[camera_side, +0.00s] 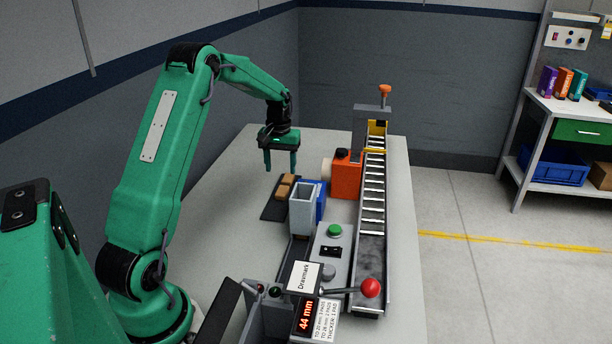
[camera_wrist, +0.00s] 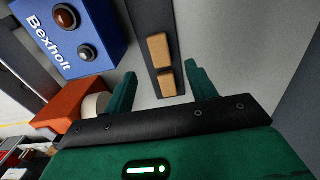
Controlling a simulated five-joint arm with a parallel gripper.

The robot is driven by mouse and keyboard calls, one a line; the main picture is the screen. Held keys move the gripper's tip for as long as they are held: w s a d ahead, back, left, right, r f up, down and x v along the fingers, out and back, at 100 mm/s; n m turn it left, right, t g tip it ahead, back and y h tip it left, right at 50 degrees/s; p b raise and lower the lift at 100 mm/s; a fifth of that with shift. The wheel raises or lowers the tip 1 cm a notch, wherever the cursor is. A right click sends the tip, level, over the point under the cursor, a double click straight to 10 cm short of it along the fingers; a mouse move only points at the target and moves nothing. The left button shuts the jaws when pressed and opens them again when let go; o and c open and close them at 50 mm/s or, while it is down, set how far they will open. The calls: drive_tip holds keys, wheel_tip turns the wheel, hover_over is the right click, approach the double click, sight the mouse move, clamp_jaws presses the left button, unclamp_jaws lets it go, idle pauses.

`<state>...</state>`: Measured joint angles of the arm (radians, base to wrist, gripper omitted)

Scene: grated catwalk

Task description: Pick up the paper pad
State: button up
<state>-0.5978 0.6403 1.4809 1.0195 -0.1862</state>
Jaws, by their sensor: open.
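Two tan-brown blocks, which look like the paper pads, lie end to end on a dark strip. The farther pad (camera_wrist: 158,50) and the nearer pad (camera_wrist: 167,83) show in the wrist view. In the side view the pads (camera_side: 285,187) lie left of a pale blue-grey bin. My gripper (camera_side: 281,168) is open and points down, above and slightly beyond the pads. In the wrist view my gripper (camera_wrist: 161,75) has its fingers apart, with the nearer pad between them in the picture. Nothing is held.
The dark strip (camera_side: 272,212) lies on a grey table. The open-topped bin (camera_side: 302,212), a blue Bexholt box (camera_wrist: 78,38) and an orange unit (camera_side: 347,178) with a pale roll stand close by. A roller conveyor (camera_side: 373,190) is on the right. The table left of the strip is clear.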

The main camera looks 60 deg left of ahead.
sight(282, 191)
drive_tip(key=shift+f, duration=1.35)
drive_tip(key=shift+d+f, duration=0.1)
drive_tip(key=shift+f, duration=2.5)
drive_tip(key=c, duration=1)
